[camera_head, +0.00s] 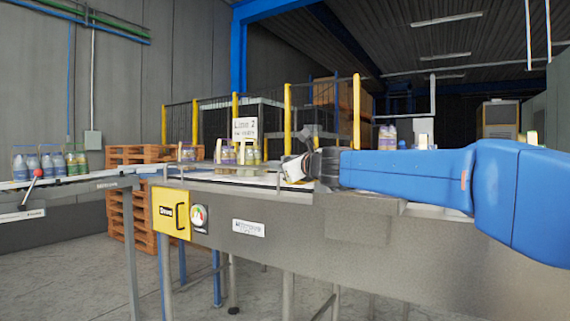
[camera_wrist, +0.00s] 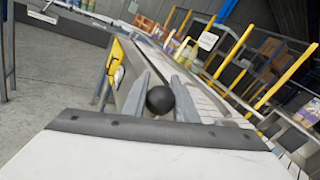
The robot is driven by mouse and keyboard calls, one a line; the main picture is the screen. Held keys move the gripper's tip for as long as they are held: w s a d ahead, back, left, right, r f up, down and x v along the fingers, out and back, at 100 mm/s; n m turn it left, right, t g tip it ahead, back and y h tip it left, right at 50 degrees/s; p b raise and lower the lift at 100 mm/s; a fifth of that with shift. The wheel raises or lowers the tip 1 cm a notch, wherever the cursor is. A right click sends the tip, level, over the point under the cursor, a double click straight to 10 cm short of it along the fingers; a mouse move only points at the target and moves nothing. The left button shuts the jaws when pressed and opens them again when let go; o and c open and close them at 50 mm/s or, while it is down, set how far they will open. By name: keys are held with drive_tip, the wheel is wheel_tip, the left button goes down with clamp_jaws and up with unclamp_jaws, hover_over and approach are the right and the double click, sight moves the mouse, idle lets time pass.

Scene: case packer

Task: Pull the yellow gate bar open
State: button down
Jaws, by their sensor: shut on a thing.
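My gripper (camera_head: 300,165) is at the end of my blue arm, low over the conveyor's top, right of the sign. In the wrist view, its two grey fingers (camera_wrist: 160,83) stand on either side of a round black knob (camera_wrist: 160,100) and are shut on it. What the knob is fixed to is hidden behind it and the gripper. I cannot make out a yellow bar joined to the knob in either view. In the head view the knob is hidden by the gripper.
The conveyor (camera_head: 330,240) carries a yellow box (camera_head: 170,211) with a black handle, and a gauge (camera_head: 199,217). Yellow fence posts (camera_head: 287,118) stand behind. Bottles (camera_head: 249,153) stand on the belt. A red-knobbed lever (camera_head: 32,183) is at far left, with clear floor in front.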

drive_tip(key=s+a, duration=0.2)
drive_tip(key=s, duration=0.1)
drive_tip(key=shift+a, duration=0.1)
drive_tip(key=c, duration=1.4)
unclamp_jaws()
drive_tip(key=shift+s, duration=0.1)
drive_tip(key=v, duration=1.7)
drive_tip(key=shift+s+f, duration=0.15)
drive_tip(key=shift+s, duration=0.05)
